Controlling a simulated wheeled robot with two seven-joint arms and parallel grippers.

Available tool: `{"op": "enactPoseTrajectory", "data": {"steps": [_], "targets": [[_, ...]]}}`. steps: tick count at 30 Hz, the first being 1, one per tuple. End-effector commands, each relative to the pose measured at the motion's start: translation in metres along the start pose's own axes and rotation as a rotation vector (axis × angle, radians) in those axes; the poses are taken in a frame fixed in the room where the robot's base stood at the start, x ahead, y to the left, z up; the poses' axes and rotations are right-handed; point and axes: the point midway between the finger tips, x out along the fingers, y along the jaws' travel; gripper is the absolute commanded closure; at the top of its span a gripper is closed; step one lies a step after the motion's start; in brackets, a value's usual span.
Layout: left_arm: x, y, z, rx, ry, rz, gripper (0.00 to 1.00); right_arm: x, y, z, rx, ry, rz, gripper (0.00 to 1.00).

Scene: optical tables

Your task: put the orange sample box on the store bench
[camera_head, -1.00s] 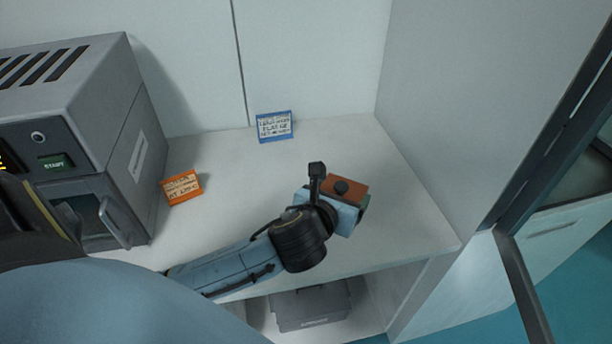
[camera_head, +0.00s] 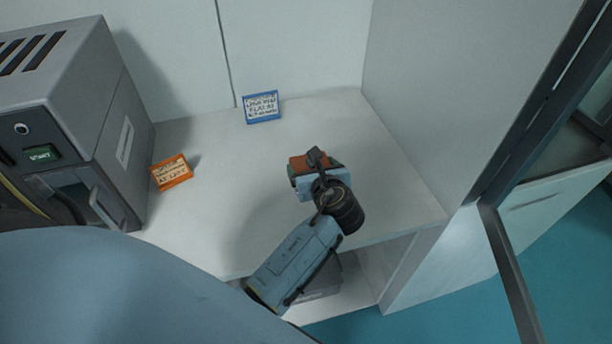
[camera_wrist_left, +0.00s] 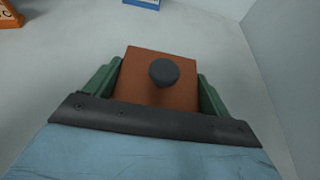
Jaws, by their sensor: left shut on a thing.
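The orange sample box (camera_head: 297,163) is a small orange-brown block with a dark round knob on top. My left gripper (camera_head: 313,172) is shut on it, above the white bench top (camera_head: 225,195). In the left wrist view the box (camera_wrist_left: 145,65) sits between the two green fingers of the gripper (camera_wrist_left: 160,90), its knob facing the camera. The box's lower part is hidden, so I cannot tell whether it touches the bench. My right gripper is not in view.
A blue-framed sign (camera_head: 262,107) stands at the back and an orange-framed sign (camera_head: 171,172) at the left. A grey machine (camera_head: 70,110) fills the left end. A white side wall (camera_head: 440,90) closes the right. Bench between is clear.

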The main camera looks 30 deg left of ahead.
Motion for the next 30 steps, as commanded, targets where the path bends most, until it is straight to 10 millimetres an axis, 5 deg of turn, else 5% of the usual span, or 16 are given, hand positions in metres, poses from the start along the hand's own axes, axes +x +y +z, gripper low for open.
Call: {"op": "enactPoseTrajectory", "data": {"steps": [13, 24, 25, 30], "targets": [[0.019, 0.000, -0.044, 0.001, -0.002, -0.002, 0.51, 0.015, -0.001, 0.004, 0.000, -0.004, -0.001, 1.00], [0.020, -0.001, -0.047, -0.001, -0.003, -0.003, 0.51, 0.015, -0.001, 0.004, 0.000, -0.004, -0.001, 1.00], [0.021, 0.000, -0.049, 0.001, -0.001, -0.002, 0.17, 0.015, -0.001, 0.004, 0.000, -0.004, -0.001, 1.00], [0.020, 0.000, -0.048, 0.000, -0.001, -0.002, 0.00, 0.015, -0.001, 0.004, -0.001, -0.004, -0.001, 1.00]]}}
